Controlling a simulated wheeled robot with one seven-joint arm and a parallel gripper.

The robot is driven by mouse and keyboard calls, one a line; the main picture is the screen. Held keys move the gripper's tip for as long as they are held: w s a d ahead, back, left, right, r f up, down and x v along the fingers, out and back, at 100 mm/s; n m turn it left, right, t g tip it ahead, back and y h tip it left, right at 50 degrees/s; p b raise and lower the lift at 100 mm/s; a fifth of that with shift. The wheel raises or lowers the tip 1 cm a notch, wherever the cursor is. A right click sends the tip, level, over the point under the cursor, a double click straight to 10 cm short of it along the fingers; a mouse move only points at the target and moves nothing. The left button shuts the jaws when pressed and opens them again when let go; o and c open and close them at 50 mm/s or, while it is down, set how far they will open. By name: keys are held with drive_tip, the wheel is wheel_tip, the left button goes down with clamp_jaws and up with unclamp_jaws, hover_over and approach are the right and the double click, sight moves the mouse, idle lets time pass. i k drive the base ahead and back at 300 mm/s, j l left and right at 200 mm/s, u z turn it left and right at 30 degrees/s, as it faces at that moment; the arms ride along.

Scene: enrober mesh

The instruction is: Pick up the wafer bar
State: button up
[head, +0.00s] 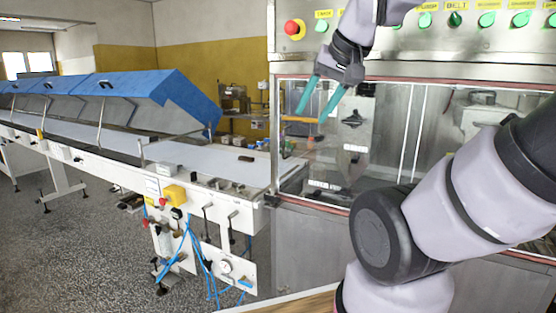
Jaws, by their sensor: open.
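A small dark brown bar (246,158), which looks like the wafer bar, lies on the pale conveyor belt (215,160) near the belt's right end. It is too small to make out in detail. My gripper (311,117) has two teal fingers pointing down and to the left. They are spread apart with nothing between them. My gripper is up in front of the machine's clear window, above and to the right of the bar and well apart from it.
The machine (330,235) with a glazed front and a row of buttons stands behind my arm. Blue raised covers (150,88) line the conveyor at the left. Small fittings and levers (215,184) stand along the belt's near edge. The belt around the bar looks clear.

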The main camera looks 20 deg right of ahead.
sight(250, 159)
drive_tip(key=i+j+z, duration=0.2)
drive_tip(key=j+z, duration=0.15)
drive_tip(key=z, duration=0.15)
drive_tip(key=i+j+z, duration=0.15)
drive_tip(key=j+z, duration=0.35)
drive_tip(key=i+j, duration=0.1)
drive_tip(key=j, duration=0.35)
drive_tip(key=i+j, duration=0.1)
drive_tip(key=j, duration=0.35)
drive_tip(key=i+j, duration=0.1)
drive_tip(key=j, duration=0.35)
drive_tip(key=i+j, duration=0.1)
drive_tip(key=j, duration=0.4)
drive_tip(key=i+j, duration=0.1)
drive_tip(key=j, duration=0.35)
drive_tip(key=i+j, duration=0.1)
drive_tip(key=j, duration=0.8)
drive_tip(key=i, duration=0.05)
